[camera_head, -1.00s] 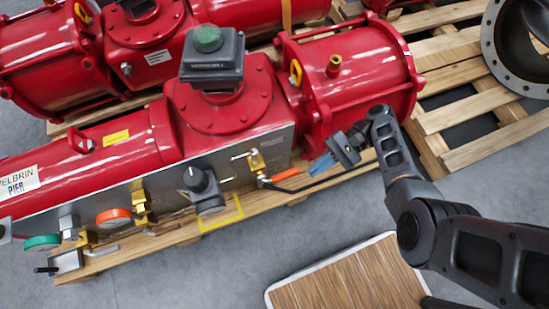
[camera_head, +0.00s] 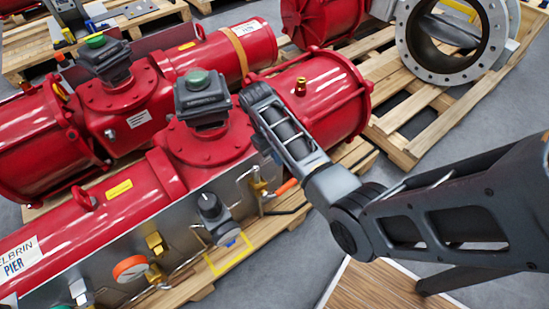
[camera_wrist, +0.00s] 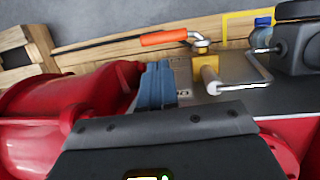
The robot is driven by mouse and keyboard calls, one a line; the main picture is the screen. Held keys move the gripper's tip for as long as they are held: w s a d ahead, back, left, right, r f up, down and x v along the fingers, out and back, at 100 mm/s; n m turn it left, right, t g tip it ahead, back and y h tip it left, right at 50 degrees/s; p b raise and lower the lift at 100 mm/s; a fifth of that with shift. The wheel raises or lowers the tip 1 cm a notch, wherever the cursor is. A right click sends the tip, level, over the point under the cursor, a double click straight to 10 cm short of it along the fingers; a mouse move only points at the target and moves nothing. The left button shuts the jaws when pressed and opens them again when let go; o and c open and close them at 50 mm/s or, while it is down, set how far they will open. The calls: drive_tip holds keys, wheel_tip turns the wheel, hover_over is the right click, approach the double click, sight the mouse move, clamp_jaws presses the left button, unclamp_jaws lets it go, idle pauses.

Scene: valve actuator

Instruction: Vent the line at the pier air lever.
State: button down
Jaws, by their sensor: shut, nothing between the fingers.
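The pier air lever (camera_head: 286,187) has an orange handle and a brass valve body on the steel panel of the red actuator marked PIER (camera_head: 95,230). In the wrist view the handle (camera_wrist: 165,38) extends left from its brass body (camera_wrist: 201,48), roughly along the panel edge. My gripper (camera_wrist: 157,80) has blue fingers, which are shut with nothing between them. In the wrist picture the fingers lie below the handle and left of the brass body, apart from the handle.
A black regulator (camera_head: 211,208) sits left of the lever, with a yellow frame (camera_head: 228,258) below it. A bent metal tube (camera_wrist: 240,86) runs near the brass body. Wooden pallets (camera_head: 410,125) and grey floor lie right.

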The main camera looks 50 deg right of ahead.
sight(289, 184)
drive_tip(key=b+x, duration=0.2)
drive_tip(key=x, duration=0.8)
drive_tip(key=shift+d+f, duration=0.1)
drive_tip(key=shift+f, duration=0.05)
drive_tip(key=shift+s+d+f+y, duration=0.25)
drive_tip(key=shift+f+y, duration=0.25)
drive_tip(key=shift+f, duration=0.15)
drive_tip(key=shift+s+a+f+y, duration=0.15)
drive_tip(key=shift+f+y, duration=0.15)
drive_tip(key=shift+f, duration=0.2)
drive_tip(key=shift+r+p, duration=0.45)
drive_tip(key=shift+p, duration=0.1)
drive_tip(key=p+v, duration=0.5)
drive_tip(key=v, duration=0.9)
drive_tip(key=shift+r+p, duration=0.2)
drive_tip(key=shift+p, duration=0.15)
